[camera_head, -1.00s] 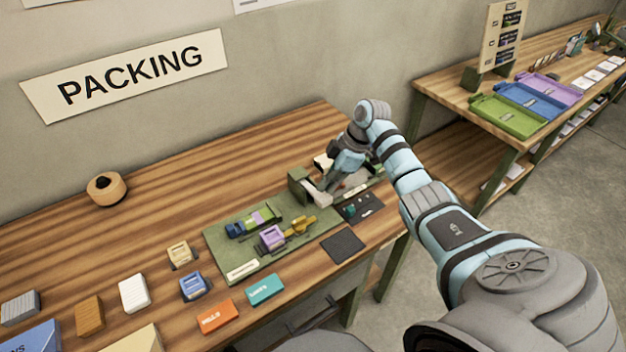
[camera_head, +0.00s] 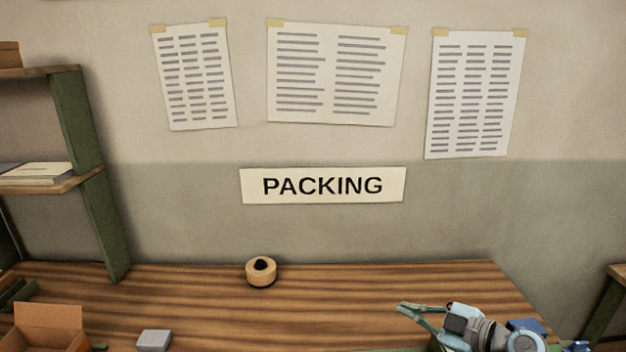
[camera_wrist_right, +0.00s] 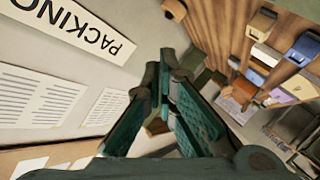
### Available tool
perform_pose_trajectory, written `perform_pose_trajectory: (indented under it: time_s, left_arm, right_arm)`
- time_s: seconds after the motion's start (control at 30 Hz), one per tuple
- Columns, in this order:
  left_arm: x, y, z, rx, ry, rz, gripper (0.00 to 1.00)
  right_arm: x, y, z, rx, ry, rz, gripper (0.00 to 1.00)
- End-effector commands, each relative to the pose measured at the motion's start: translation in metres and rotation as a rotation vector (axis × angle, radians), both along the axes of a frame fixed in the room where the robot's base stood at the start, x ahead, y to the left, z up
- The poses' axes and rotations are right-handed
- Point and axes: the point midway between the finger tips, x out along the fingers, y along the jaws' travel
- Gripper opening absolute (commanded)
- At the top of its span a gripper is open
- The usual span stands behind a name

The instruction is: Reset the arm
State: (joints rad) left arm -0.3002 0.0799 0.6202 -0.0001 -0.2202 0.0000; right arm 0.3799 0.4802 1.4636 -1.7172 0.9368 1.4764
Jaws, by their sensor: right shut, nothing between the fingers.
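My right gripper (camera_head: 404,308) is at the lower right of the head view, above the wooden table (camera_head: 345,285), with its fingers toward the left. It is shut and empty. The right wrist view also shows its dark green fingers (camera_wrist_right: 166,78) meeting at the tips. Part of my light blue right arm (camera_head: 465,318) shows behind it, cut off by the bottom edge. My left gripper is in neither view.
A tape roll (camera_head: 261,272) stands near the back of the table. An open cardboard box (camera_head: 50,325) and a grey block (camera_head: 154,340) are at the lower left. A green-framed shelf (camera_head: 76,130) stands left. The PACKING sign (camera_head: 322,186) hangs on the wall.

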Motion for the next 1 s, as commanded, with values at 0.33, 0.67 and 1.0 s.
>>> perform_pose_trajectory:
  time_s: [0.33,0.67,1.0]
  left_arm:
    - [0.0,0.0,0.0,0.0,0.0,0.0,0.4]
    - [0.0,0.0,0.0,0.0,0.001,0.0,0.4]
    - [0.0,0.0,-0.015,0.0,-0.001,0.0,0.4]
  right_arm:
    - [-0.139,-0.103,-0.045,0.415,0.038,-1.197,0.0]
    - [-0.292,-0.042,-0.155,0.168,0.806,-1.24,0.0]
    - [-0.344,-0.016,-0.272,0.045,1.102,-1.151,0.0]
